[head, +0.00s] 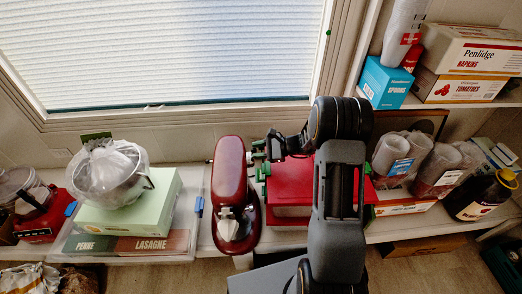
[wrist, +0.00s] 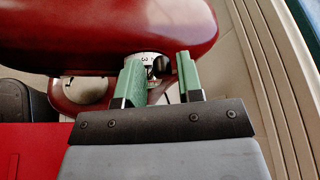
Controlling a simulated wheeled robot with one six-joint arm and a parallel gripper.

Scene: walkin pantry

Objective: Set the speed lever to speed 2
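A red stand mixer (head: 229,185) stands on the counter under the window. In the wrist view its glossy red head (wrist: 110,30) fills the top. A pale speed dial (wrist: 146,59) with a dark numeral that looks like 3 is on its side. A small dark rounded lever knob (wrist: 161,66) is beside the numeral. My gripper (wrist: 160,72) is open, with its green fingers on either side of the dial and knob. I see a gap at the knob, but cannot tell whether a finger touches it. In the head view my gripper (head: 257,151) is at the mixer's right side.
A clear-lidded bin with pasta boxes (head: 152,245) and a bagged bowl (head: 108,172) on a green box are at left. Cups and a dark bottle (head: 480,197) are at right.

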